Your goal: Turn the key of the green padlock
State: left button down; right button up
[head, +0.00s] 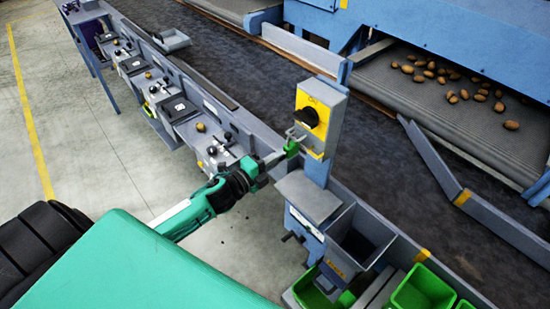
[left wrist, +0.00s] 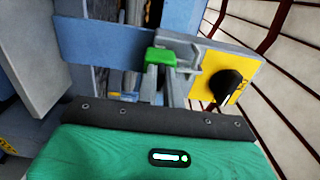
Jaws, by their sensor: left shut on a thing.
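The green padlock (head: 291,147) hangs by its shackle on the grey hasp beside the yellow switch plate (head: 313,118), which has a black rotary knob. In the left wrist view the padlock (left wrist: 160,56) is just beyond my fingertips, with the hasp to its right. My left gripper (head: 275,158) reaches in from the left at the padlock's near side. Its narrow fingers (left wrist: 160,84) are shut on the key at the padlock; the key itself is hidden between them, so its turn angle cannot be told. My right gripper is out of view.
The switch plate is on a blue-grey post (head: 325,155) beside the dark conveyor belt (head: 240,70). A grey hopper (head: 363,238) and green bins (head: 422,290) stand at lower right. Weighing stations with potatoes line the left rail. Open floor (head: 100,130) lies at left.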

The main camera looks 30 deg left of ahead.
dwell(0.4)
pick_arm(q)
jog(key=c, duration=1.5)
grip_release()
jog(key=shift+c, duration=0.2)
jog(key=b+v, duration=0.5)
jog(key=v, duration=0.9)
jog(key=shift+w, duration=0.1)
